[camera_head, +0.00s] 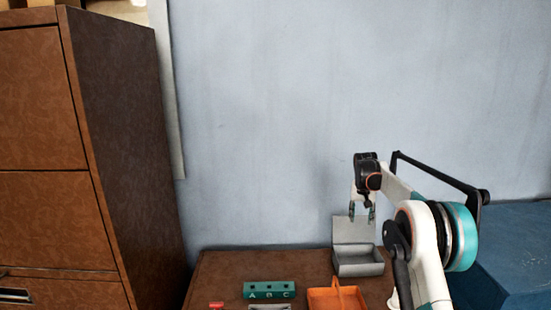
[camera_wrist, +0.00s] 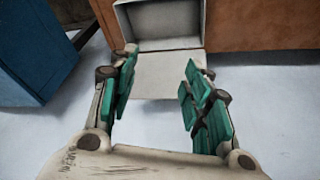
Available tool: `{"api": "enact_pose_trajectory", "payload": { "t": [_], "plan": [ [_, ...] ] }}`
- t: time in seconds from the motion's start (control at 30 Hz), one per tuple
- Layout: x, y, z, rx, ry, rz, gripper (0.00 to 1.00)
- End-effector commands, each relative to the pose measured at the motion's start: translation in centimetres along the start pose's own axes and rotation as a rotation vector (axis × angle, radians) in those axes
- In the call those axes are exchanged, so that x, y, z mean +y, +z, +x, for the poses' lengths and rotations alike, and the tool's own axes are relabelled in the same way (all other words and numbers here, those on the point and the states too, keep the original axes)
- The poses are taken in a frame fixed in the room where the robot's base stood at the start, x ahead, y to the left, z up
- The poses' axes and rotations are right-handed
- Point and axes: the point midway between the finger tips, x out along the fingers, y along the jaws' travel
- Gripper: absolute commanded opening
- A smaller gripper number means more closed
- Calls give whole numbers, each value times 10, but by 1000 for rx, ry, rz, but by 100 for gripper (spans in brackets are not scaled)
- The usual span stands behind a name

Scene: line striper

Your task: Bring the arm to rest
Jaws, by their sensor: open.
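My gripper (camera_head: 362,212) hangs in the air with its fingers pointing down, in front of the pale wall and above the grey box at the table's back right. In the wrist view, its two green-padded fingers (camera_wrist: 160,68) are spread apart with nothing between them. The grey box (camera_head: 359,269) stands with its lid (camera_head: 353,229) raised. In the wrist view, the open box (camera_wrist: 160,44) and its lid (camera_wrist: 165,82) lie beyond and between the fingers. My arm rises at the right of the head view and bends over toward the table.
The brown table (camera_head: 225,266) bears a green block marked A B C (camera_head: 269,295), an orange tray with a handle (camera_head: 316,299) and a small red thing (camera_head: 216,306). A tall brown cabinet (camera_head: 125,150) stands at left. A blue block (camera_head: 515,245) is at right.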

Motion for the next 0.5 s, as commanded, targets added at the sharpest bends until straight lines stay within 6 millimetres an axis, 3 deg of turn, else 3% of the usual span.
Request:
{"api": "enact_pose_trajectory", "payload": {
  "t": [0.27, 0.5],
  "plan": [
    [-2, 6, -29, 14, -10, -14, 45],
    [-2, 18, -70, 35, -22, -33, 45]
  ]
}}
